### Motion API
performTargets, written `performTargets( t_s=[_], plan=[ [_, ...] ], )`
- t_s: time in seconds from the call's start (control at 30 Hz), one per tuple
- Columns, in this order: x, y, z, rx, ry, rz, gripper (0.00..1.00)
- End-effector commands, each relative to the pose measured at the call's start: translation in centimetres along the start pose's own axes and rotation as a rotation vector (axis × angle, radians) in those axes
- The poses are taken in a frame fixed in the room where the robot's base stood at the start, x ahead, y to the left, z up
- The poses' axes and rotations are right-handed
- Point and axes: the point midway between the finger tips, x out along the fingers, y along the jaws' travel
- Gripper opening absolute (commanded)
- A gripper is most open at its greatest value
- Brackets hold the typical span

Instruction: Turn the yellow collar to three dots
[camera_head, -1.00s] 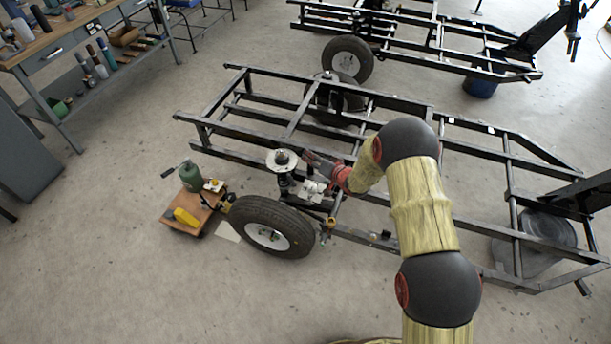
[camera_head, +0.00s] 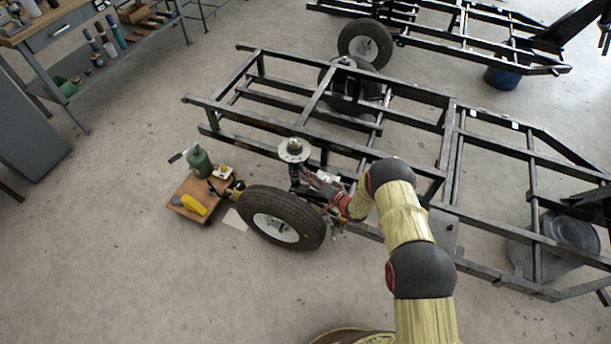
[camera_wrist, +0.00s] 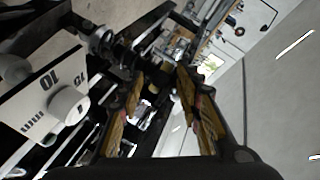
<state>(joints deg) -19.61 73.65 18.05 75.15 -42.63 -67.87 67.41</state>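The spring strut (camera_head: 294,174) stands upright behind the front wheel in the head view, under a round metal top plate (camera_head: 294,150). I cannot make out the yellow collar or any dots in either view. My gripper (camera_head: 312,182) is just right of the strut, below the top plate's level, and small in this view. In the wrist view my gripper (camera_wrist: 158,82) has its two yellowish-brown fingers apart, with nothing visibly held between them. Dark metal parts and a dark rounded part (camera_wrist: 101,40) lie beyond and left of the fingers.
A white plate (camera_wrist: 40,95) with printed numbers and a pale round knob (camera_wrist: 68,106) is close on the left in the wrist view. The black frame (camera_head: 260,122) and wheel (camera_head: 282,218) surround the strut.

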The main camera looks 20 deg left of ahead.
Motion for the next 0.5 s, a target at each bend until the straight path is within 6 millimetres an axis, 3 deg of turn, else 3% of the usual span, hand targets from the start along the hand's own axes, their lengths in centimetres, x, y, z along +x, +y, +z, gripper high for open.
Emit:
performTargets(
  t_s=[0.2,0.5],
  plan=[
    [2.1,0.1,0.0,-0.001,0.0,0.0,0.35],
    [2.4,0.0,-0.1,0.0,0.0,0.001,0.35]
  ],
)
